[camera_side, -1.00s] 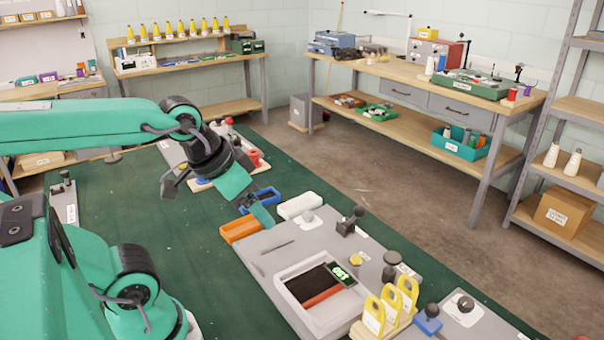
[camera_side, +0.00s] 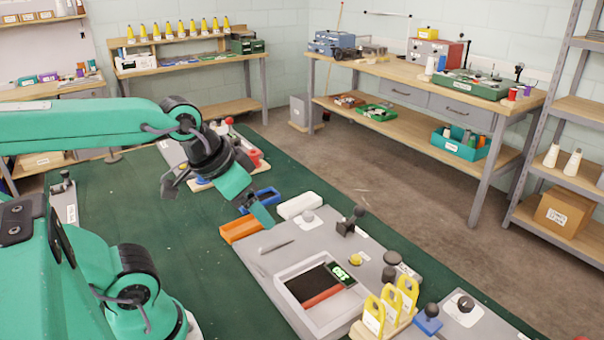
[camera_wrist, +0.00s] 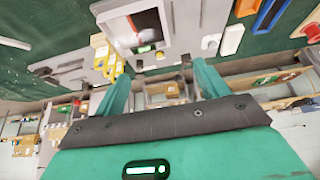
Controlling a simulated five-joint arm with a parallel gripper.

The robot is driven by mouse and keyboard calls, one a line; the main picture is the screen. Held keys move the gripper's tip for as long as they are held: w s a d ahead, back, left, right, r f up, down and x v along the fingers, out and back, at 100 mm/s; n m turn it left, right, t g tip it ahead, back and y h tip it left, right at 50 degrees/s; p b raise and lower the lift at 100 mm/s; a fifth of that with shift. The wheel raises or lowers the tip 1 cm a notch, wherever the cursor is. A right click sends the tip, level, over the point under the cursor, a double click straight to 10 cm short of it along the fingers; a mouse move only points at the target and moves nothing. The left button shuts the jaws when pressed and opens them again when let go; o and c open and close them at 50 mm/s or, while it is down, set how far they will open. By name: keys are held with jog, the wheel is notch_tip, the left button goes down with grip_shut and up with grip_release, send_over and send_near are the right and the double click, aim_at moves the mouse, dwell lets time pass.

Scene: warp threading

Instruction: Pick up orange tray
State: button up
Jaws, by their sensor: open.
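The orange tray (camera_side: 241,230) sits at the far left corner of the grey work panel (camera_side: 262,272) in the side view. In the wrist view the orange tray (camera_wrist: 246,7) is cut off at the top edge, right of centre.
Bare green mat (camera_side: 150,215) lies left of the orange tray.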

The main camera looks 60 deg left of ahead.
jog(key=c, duration=0.3)
jog(key=w+a+f+g+y, duration=0.1)
jog(key=w+a+f+g, duration=0.3)
jog(key=w+a, duration=0.55)
jog(key=shift+n+g+h, duration=0.5)
jog(key=shift+g, duration=0.3)
jog(key=shift+s+a+f, duration=0.1)
jog(key=shift+a+f, duration=2.35)
jog(key=shift+a, duration=0.3)
jog(key=shift+s+a+f, duration=0.1)
jog(key=shift+a+f, duration=2.35)
jog(key=shift+a, duration=0.25)
jog(key=shift+a+f, duration=2.45)
jog(key=shift+a, duration=0.3)
jog(key=shift+f, duration=0.1)
